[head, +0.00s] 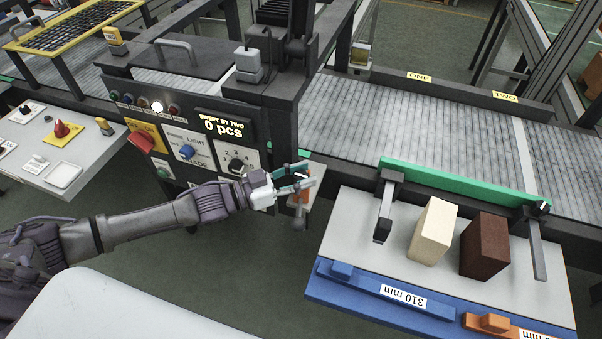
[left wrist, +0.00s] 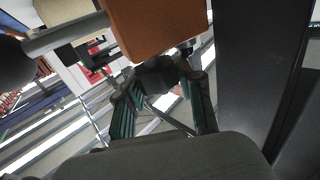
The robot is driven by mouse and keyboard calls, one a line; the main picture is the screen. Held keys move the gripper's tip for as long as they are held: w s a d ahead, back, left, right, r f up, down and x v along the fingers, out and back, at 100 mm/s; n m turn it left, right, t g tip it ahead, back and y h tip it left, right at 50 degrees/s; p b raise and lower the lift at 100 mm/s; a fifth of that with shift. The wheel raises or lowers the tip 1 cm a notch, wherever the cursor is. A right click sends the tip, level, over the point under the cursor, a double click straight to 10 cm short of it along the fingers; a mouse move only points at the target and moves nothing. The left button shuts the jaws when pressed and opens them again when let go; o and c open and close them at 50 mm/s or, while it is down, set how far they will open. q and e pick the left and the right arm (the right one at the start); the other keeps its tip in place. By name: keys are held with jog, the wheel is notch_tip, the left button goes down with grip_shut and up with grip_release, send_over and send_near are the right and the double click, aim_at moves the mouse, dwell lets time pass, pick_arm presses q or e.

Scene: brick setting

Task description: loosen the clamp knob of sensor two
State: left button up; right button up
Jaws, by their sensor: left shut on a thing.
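My left gripper (head: 303,180) reaches in from the left, in front of the control panel's right side, at a small orange sensor body (head: 299,197) on a pale bracket. In the left wrist view the orange body (left wrist: 155,28) fills the top middle, with a dark knob (left wrist: 156,76) below it. The green-padded fingers (left wrist: 160,92) stand on either side of this knob and are shut on it. The fingers hide most of the knob in the head view. No label showing which sensor this is can be read. My right gripper is not in view.
The control panel (head: 190,140) has a display reading "SWEPT BY TWO 0 pcs". A roller conveyor (head: 430,135) has "ONE" and "TWO" labels and a green fence (head: 460,188). A cream block (head: 433,231) and a brown block (head: 484,245) stand on the grey shelf at right.

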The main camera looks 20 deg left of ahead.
pick_arm(q)
jog(key=o, duration=0.9)
jog(key=v, duration=1.2)
